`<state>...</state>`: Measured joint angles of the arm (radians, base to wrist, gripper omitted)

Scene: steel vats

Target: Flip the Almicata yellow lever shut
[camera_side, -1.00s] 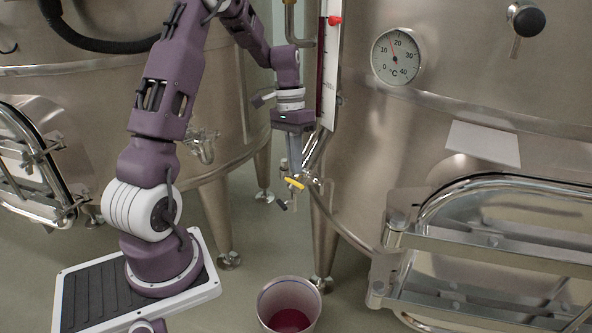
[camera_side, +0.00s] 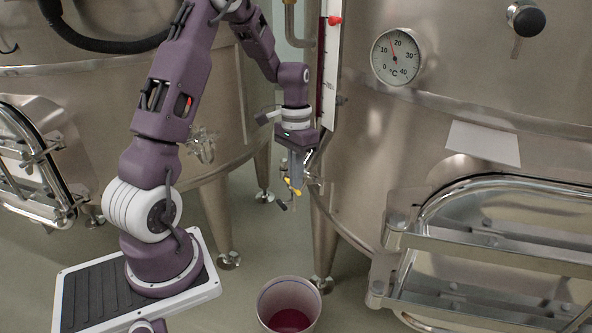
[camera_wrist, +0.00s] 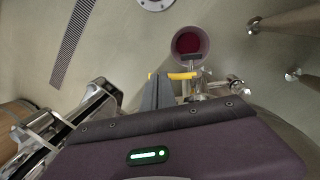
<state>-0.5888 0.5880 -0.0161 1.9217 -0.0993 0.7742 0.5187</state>
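The yellow lever (camera_side: 297,191) is on a small valve low on the right-hand steel vat, below the sight tube. In the wrist view the yellow lever (camera_wrist: 184,76) lies crosswise at my fingertips, with a small yellow bit showing on their left. My gripper (camera_side: 293,178) points down at the lever, partly covering it in the side view. In the wrist view my gripper (camera_wrist: 160,78) shows its two grey fingers close together, seemingly shut with nothing clearly between them. I cannot tell whether they touch the lever. The valve body (camera_wrist: 207,88) is partly hidden.
A bucket (camera_side: 264,309) with red liquid stands on the floor below the valve; it also shows in the wrist view (camera_wrist: 177,57). The right-hand vat (camera_side: 350,160) has a dial thermometer (camera_side: 396,57) and a steel hatch (camera_side: 440,235). A second vat (camera_side: 100,85) stands on the left.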

